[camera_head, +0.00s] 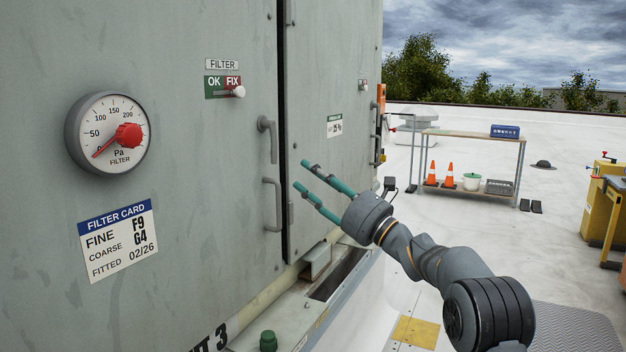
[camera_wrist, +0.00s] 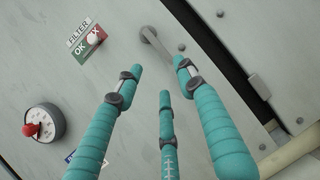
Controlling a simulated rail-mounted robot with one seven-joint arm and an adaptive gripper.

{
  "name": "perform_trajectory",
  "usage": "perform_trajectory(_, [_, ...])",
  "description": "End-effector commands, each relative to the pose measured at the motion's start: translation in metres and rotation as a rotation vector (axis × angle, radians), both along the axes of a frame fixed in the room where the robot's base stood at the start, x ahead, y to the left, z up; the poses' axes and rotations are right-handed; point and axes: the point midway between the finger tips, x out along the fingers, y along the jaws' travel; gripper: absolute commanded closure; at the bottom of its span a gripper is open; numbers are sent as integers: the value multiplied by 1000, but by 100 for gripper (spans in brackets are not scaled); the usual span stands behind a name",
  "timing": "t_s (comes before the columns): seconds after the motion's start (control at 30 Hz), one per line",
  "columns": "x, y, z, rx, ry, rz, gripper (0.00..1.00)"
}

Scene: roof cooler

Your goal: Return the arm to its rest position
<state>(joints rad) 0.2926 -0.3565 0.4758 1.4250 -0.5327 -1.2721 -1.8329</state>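My gripper (camera_head: 312,184) is in front of the grey cooler cabinet (camera_head: 190,210), by the dark gap beside the door handles, in the head view. Its teal fingers point left toward the cabinet. In the wrist view the fingers of my gripper (camera_wrist: 155,85) are spread apart with nothing between them. A grey handle (camera_wrist: 154,42) shows just beyond the fingertips; the fingers look apart from it. My arm stretches from the lower right of the head view.
The cabinet carries a round gauge (camera_head: 108,133), a filter card (camera_head: 120,240), an OK/FIX slider (camera_head: 238,91) and two handles, upper (camera_head: 270,138) and lower (camera_head: 272,204). A bench (camera_head: 470,135) with cones stands back right, a yellow cart (camera_head: 596,200) at far right. Open roof lies between.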

Motion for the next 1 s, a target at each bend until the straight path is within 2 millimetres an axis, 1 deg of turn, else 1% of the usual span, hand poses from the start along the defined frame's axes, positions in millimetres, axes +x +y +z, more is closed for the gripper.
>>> perform_trajectory(0.27, [3,4,2,0,0,1,61])
perform_trajectory(0.37, [9,12,6,1,-1,3,61])
perform_trajectory(0.77, [43,56,28,0,-2,3,61])
perform_trajectory(1.0, [58,73,37,-2,-2,2,61])
